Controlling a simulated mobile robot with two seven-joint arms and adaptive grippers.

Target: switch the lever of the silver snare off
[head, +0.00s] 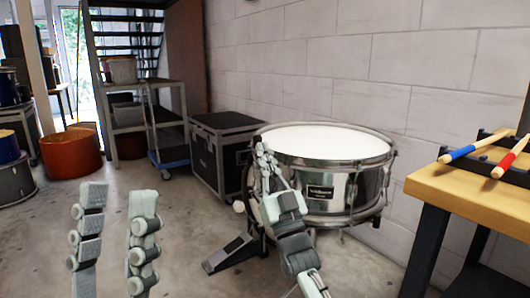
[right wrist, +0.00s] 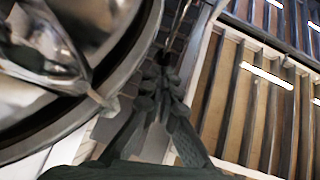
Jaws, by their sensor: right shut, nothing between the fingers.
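The silver snare (head: 345,185) stands by the wall at centre right, with a white head, a chrome shell and a dark badge on its front. Its curved rim and shiny shell also fill the left of the right wrist view (right wrist: 120,80). My right gripper (head: 262,150) is shut and empty, held upright at the left side of the snare and covering part of it. Its fingertips meet close beside the rim in the right wrist view (right wrist: 165,75). I cannot make out the lever clearly. My left gripper (head: 118,195) is open and empty, low at the left, far from the snare.
A wooden table (head: 465,195) with a blue stick (head: 472,148) and a red stick (head: 512,155) stands at the right. A black case (head: 222,150) is behind the snare's left side. A pedal (head: 228,253) lies on the floor in front. Floor between the grippers is mostly clear.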

